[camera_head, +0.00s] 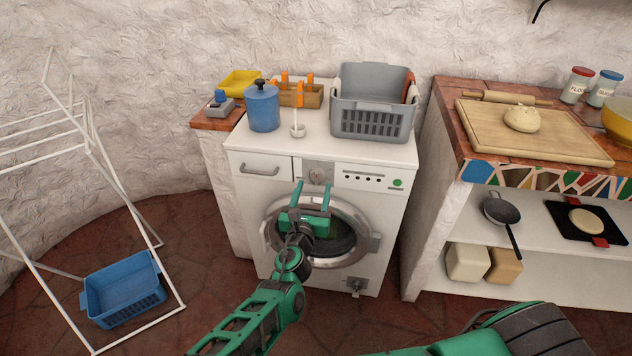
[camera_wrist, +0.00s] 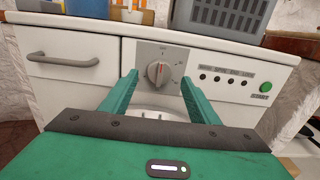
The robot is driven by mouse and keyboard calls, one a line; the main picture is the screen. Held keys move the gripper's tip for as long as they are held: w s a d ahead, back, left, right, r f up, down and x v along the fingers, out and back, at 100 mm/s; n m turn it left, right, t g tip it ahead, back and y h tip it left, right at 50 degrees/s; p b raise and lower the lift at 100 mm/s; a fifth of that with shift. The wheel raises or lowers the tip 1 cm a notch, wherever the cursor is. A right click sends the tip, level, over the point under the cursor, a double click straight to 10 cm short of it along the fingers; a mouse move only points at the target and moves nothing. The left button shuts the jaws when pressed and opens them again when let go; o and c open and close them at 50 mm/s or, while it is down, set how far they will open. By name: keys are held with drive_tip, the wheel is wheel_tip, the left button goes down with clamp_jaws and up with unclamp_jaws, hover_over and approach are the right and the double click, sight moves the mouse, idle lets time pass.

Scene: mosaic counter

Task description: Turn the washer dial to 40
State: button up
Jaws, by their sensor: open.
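The white washer (camera_head: 250,188) stands against the wall, with a round door at its front. Its grey dial (camera_head: 318,175) sits on the upper front panel, and it shows larger in the wrist view (camera_wrist: 158,72). The dial has a ridge with a red mark near its top; the printed labels around it are too small to read. My gripper (camera_head: 313,190) is open in front of the panel. In the wrist view its two green fingers (camera_wrist: 156,84) are spread on either side of the dial, apart from it, with nothing between them.
A detergent drawer (camera_head: 263,168) is left of the dial, and a green button (camera_head: 398,183) right. A drying rack (camera_head: 35,262) stands left.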

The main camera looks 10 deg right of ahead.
sight(316, 178)
drive_tip(key=shift+x, duration=2.25)
drive_tip(key=c, duration=1)
